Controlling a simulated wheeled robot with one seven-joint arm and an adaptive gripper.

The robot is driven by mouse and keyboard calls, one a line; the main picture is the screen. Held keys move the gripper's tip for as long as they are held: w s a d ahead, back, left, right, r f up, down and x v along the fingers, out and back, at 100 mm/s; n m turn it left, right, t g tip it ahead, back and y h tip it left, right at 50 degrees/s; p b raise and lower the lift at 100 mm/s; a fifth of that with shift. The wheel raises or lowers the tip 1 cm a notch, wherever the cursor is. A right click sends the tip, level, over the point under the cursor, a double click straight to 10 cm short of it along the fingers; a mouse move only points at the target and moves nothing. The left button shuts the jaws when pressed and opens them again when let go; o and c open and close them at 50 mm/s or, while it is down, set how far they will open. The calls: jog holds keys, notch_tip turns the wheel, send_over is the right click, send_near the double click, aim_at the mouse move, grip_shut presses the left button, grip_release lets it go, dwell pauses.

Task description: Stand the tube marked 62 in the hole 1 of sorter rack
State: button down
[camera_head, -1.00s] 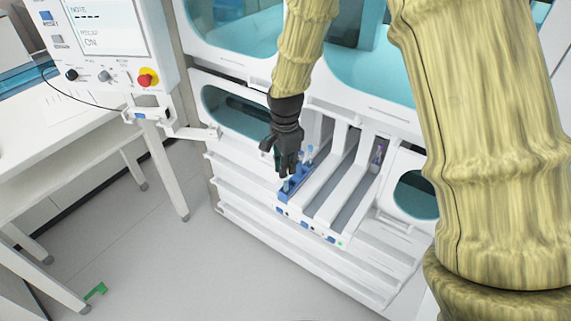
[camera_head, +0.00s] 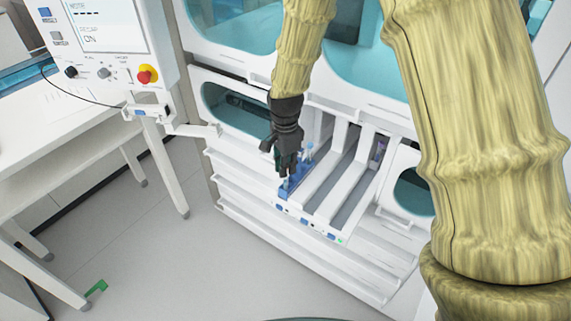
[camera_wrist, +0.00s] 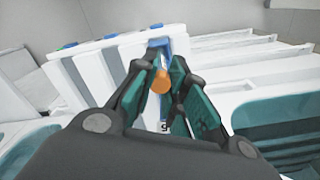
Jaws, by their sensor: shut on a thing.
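My gripper (camera_wrist: 165,80) is shut on an orange-topped tube (camera_wrist: 160,83) in the wrist view. Its number cannot be read in these frames. In the head view my gripper (camera_head: 284,166) is over the front part of a narrow blue rack (camera_head: 296,187). The rack sits in the leftmost lane of the white machine, and a blue strip of it (camera_wrist: 161,43) shows beyond the fingers in the wrist view. The fingers hide part of the rack and its holes. I cannot tell whether the held tube's foot is inside a hole.
Another tube (camera_head: 309,148) stands farther back in the blue rack. White lane walls (camera_head: 333,186) rise close beside the rack. A control panel (camera_head: 110,45) and white table (camera_head: 70,150) are at the left.

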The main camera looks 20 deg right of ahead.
jog(key=shift+f, duration=0.25)
jog(key=c, duration=1.4)
grip_release()
jog(key=shift+o, duration=0.2)
notch_tip(320, 180, up, 12)
